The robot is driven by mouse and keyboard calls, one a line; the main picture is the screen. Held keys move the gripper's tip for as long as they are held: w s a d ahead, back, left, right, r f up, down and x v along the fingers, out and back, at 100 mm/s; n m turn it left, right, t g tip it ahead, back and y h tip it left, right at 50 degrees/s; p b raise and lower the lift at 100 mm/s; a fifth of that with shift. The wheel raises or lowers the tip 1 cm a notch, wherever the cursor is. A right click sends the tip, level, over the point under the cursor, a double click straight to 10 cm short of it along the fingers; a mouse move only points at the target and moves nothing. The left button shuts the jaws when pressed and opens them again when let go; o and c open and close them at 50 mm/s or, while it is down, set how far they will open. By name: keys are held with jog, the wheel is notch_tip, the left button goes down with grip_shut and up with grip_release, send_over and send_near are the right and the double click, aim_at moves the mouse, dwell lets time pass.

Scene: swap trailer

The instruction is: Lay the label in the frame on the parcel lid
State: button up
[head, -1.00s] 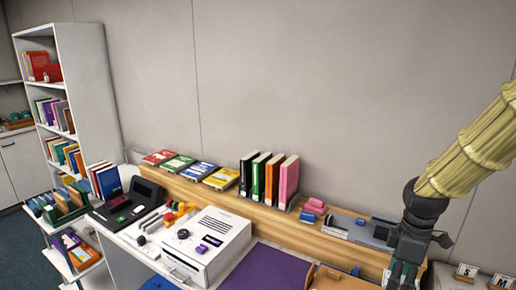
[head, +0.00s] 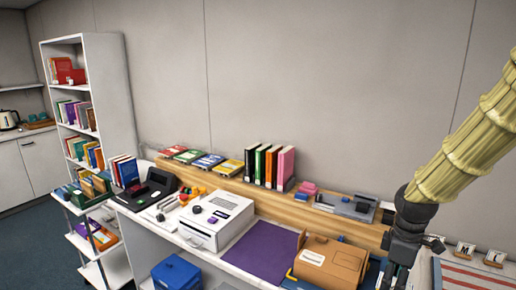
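My gripper (head: 397,274) hangs at the bottom right of the head view, pointing down beside a brown case. Its fingertips are at the picture's lower edge, and I cannot tell whether it is open or holds anything. The brown case (head: 345,257) has a white label-like patch (head: 312,257) on its upper left. A white box (head: 228,229) stands left of the purple mat, with small dark and purple pieces on its top. I cannot tell for sure which of these is the parcel. No loose label or frame can be made out.
A purple mat (head: 262,252) lies bare between the box and the case. A wooden ledge (head: 325,217) behind carries books (head: 270,166), pink blocks and a grey tray (head: 346,207). A blue bin (head: 176,274) sits below the counter. A white bookshelf (head: 112,100) stands at left.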

jog(key=w+f, duration=0.1)
jog(key=w+a+f, duration=0.1)
jog(key=shift+w+f+m, duration=0.3)
jog(key=shift+w+m, duration=0.1)
jog(key=a+f+m, duration=0.1)
jog(key=f, duration=0.1)
jog(key=a+f+m, duration=0.1)
jog(key=a+f, duration=0.1)
jog(key=shift+s+a+m, duration=0.1)
jog(key=shift+s+m, duration=0.3)
jog(key=w+a+f+m, duration=0.1)
jog(key=f, duration=0.1)
jog(key=a+f+m, duration=0.1)
jog(key=f, duration=0.1)
jog(key=w+a+f, duration=0.1)
jog(key=a+f, duration=0.1)
jog(key=shift+w+f+m, duration=0.35)
jog(key=shift+m, duration=0.05)
jog(key=s+a+f+m, duration=0.1)
jog(key=a+f+m, duration=0.3)
jog(key=a+f, duration=0.3)
notch_tip(320, 180, down, 2)
jog(key=shift+f, duration=0.1)
jog(key=shift+s+a+f+m, duration=0.25)
jog(key=shift+a+m, duration=0.05)
jog(key=shift+a, duration=0.1)
